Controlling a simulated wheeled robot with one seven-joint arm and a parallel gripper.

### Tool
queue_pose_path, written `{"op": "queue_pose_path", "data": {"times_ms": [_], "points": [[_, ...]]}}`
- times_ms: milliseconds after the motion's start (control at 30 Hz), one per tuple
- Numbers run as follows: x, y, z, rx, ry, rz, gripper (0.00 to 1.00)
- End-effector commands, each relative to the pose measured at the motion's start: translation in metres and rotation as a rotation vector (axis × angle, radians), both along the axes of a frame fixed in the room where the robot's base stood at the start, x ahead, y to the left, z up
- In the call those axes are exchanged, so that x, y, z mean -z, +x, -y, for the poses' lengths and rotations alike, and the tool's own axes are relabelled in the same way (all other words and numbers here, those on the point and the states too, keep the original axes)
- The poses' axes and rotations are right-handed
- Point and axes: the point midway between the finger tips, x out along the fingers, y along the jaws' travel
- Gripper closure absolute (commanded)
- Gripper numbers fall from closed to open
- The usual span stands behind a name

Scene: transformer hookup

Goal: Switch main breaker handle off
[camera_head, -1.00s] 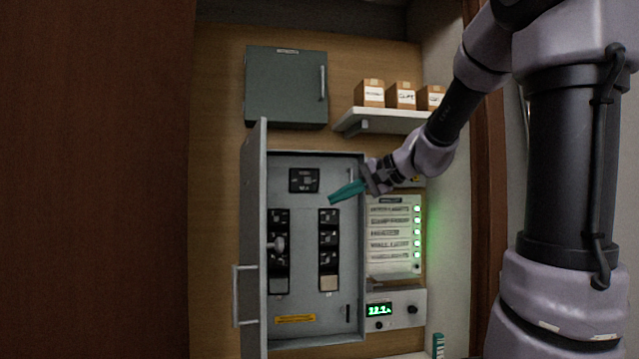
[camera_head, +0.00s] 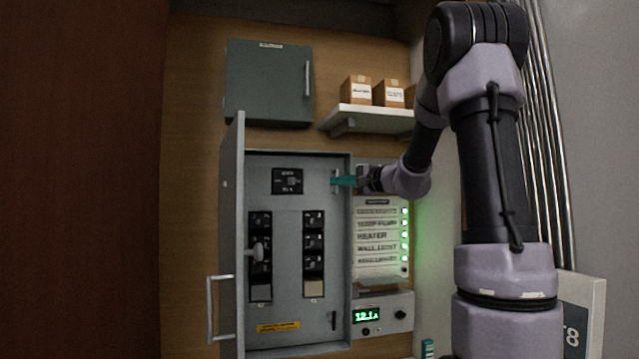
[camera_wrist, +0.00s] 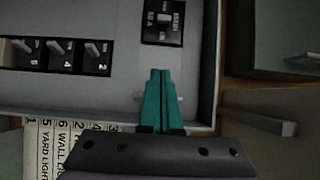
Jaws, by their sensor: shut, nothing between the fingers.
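The main breaker (camera_head: 287,181) is a black block with a small grey handle near the top of the open grey panel box (camera_head: 345,290). In the wrist view the main breaker (camera_wrist: 163,22) is at the top centre, its handle across the middle of the block. My gripper (camera_head: 336,181) has teal fingers held together, level with the breaker and to its right in the head view. In the wrist view the gripper (camera_wrist: 160,74) points toward the breaker, with a gap between. The fingers hold nothing.
Two columns of smaller breakers (camera_head: 313,243) sit below the main breaker. The panel door (camera_head: 232,240) stands open at left. A lit label strip (camera_head: 380,235) and a meter (camera_head: 367,316) are at right.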

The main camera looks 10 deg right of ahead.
Motion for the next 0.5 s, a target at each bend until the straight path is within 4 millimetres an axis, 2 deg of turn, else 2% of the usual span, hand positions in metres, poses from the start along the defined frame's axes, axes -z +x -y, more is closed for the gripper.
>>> {"op": "queue_pose_path", "data": {"times_ms": [400,467,500], "points": [[0.000,0.068,-0.048,-0.005,0.001,0.000,1.00],[0.001,0.078,-0.054,-0.004,0.000,-0.001,1.00],[-0.001,0.075,-0.061,-0.004,0.002,0.001,1.00]]}}
